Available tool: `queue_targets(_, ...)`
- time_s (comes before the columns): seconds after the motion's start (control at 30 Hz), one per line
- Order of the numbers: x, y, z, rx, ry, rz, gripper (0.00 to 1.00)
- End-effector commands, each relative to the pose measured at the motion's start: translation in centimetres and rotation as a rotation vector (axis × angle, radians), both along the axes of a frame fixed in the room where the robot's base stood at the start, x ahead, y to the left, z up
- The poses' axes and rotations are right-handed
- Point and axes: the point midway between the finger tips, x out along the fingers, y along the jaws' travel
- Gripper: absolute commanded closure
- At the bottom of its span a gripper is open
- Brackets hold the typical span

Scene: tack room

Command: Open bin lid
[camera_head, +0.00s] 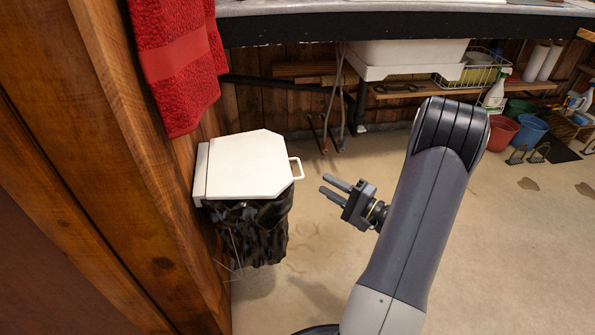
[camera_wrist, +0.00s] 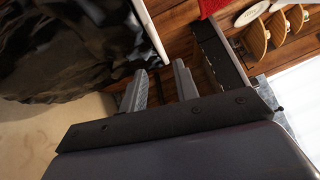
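The bin lid (camera_head: 243,165) is a flat white panel with cut corners. It lies shut and level on the bin beside the wooden post. A white loop handle (camera_head: 296,168) sticks out from its right edge. Below it hangs the black bag of the bin (camera_head: 255,228). My gripper (camera_head: 325,184) is just right of the handle, apart from it, with its two fingers parted and empty. In the wrist view my gripper (camera_wrist: 160,70) also shows a gap between the fingers. The lid's white edge (camera_wrist: 150,32) and the black bag (camera_wrist: 65,50) lie beyond it.
The wooden post (camera_head: 130,150) and a hanging red towel (camera_head: 172,60) are close on the left. A counter (camera_head: 400,25) with a white basin (camera_head: 405,58) runs along the back. Red and blue buckets (camera_head: 530,130) stand at right. Open floor lies around the bin's right side.

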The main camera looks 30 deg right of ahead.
Motion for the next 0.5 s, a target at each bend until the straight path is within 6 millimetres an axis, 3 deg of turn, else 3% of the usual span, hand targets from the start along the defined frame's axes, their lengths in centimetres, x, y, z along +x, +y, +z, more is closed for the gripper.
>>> queue_targets(0.5, 7.2, 4.0, 1.0, -0.002, 0.0, 0.005, 0.71)
